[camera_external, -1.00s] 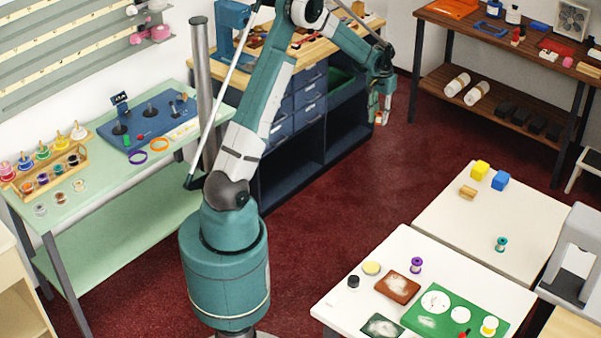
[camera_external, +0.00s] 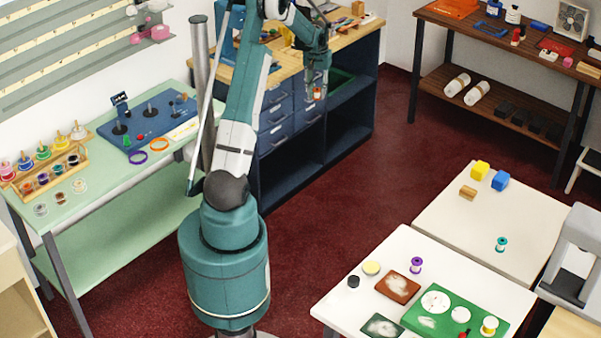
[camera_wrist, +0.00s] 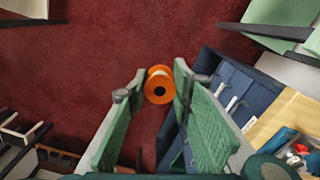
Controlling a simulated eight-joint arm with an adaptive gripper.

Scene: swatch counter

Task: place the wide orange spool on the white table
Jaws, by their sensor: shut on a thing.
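My gripper (camera_external: 316,89) is shut on the wide orange spool (camera_wrist: 150,91). In the external view only a small bit of orange shows at the fingertips, in the air in front of the blue drawer cabinet. Two white tabletops stand at the lower right: a near one (camera_external: 343,302) and a far one (camera_external: 455,222), both well away to the right of my gripper.
The near white top carries a purple spool (camera_external: 416,265), a brown tray (camera_external: 397,286) and a green mat (camera_external: 470,312). The wooden-topped cabinet (camera_external: 300,115) is close behind my gripper.

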